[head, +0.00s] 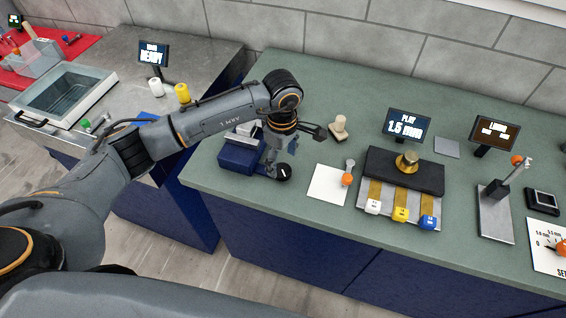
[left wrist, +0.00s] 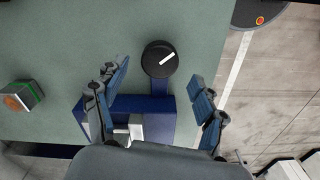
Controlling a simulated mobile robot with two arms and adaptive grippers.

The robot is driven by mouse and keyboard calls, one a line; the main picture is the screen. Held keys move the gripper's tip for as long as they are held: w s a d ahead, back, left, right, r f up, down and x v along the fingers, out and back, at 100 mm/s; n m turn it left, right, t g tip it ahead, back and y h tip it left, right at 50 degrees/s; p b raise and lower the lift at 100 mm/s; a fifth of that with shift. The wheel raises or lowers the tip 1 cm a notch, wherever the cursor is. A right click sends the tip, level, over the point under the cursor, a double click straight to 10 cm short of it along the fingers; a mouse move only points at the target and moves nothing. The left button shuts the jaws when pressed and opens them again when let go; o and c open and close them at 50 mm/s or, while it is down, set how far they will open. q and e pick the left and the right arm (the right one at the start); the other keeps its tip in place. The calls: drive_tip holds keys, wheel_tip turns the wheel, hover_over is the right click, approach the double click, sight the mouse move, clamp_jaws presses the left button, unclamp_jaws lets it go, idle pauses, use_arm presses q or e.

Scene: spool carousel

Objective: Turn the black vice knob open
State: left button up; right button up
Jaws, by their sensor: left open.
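The blue vice (head: 238,158) stands near the left end of the green counter, partly hidden by my left arm in the head view. Its round black knob (head: 283,172) faces the front edge of the counter. In the left wrist view the black knob (left wrist: 153,63) has a white pointer mark lying diagonally, and the blue vice body (left wrist: 158,104) lies below it. My left gripper (head: 274,160) is above the vice by the knob. In the left wrist view its open fingers (left wrist: 158,75) are spread to either side of the knob and appear clear of it. My right gripper is out of view.
A white card (head: 327,186) and an orange-tipped lever (head: 348,176) are right of the knob. A beige stamp-like piece (head: 339,128) stands behind. Further right is a black fixture (head: 380,165) with a brass knob and coloured keys. The floor lies beyond the counter's front edge.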

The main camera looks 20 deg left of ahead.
sight(282, 170)
use_arm(q)
wheel_tip(282, 170, down, 4)
drive_tip(key=shift+r+p, duration=0.25)
drive_tip(key=shift+p, duration=0.15)
drive_tip(key=shift+f, duration=0.35)
drive_tip(key=shift+c, duration=0.6)
drive_tip(key=c, duration=1)
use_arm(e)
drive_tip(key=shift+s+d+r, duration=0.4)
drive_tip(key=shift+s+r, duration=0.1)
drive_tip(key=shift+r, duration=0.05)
